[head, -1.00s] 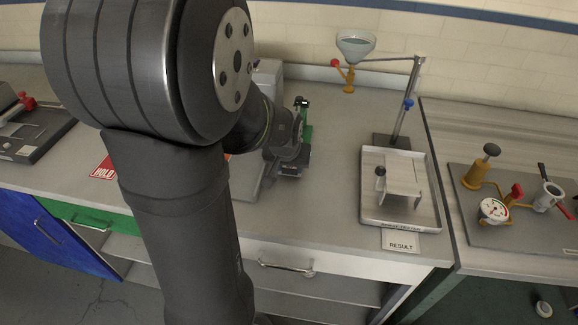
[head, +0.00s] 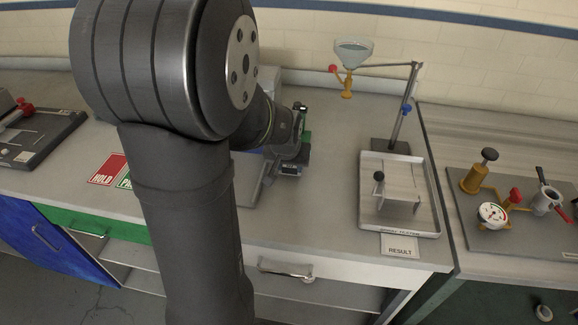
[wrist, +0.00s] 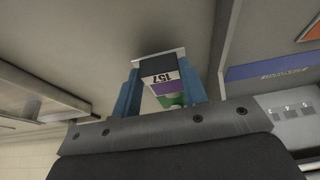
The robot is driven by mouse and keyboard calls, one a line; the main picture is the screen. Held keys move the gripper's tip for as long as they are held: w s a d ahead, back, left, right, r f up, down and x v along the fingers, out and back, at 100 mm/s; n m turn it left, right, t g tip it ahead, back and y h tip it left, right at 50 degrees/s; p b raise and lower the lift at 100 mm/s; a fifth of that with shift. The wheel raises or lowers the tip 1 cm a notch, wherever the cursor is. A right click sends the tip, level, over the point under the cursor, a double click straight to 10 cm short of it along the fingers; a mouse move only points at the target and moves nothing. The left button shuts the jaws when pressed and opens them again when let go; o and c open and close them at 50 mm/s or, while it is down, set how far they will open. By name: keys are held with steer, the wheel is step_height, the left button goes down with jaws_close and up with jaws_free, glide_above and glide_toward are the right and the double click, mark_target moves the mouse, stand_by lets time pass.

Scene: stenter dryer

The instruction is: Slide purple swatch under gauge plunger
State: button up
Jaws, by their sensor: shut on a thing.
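In the head view my gripper (head: 288,166) is low over the middle bench, partly hidden by my arm, and the swatch cannot be made out. No gauge plunger can be clearly identified; a pale device (head: 268,76) behind my wrist is mostly covered.
A white tray with a small stand (head: 400,228) and a funnel on a post (head: 353,54) stand to the right. A round dial (head: 492,214) sits on the right bench. A blue label strip (wrist: 268,72) shows in the wrist view.

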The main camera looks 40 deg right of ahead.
steer(key=shift+w+d, duration=0.85)
steer(key=shift+w+d, duration=0.1)
steer(key=shift+d, duration=0.05)
steer(key=shift+w+d, duration=0.75)
steer(key=shift+w, duration=0.05)
steer(key=shift+w+d, duration=0.2)
stand_by(0.3)
steer(key=o, duration=1.1)
steer(key=shift+c, duration=0.2)
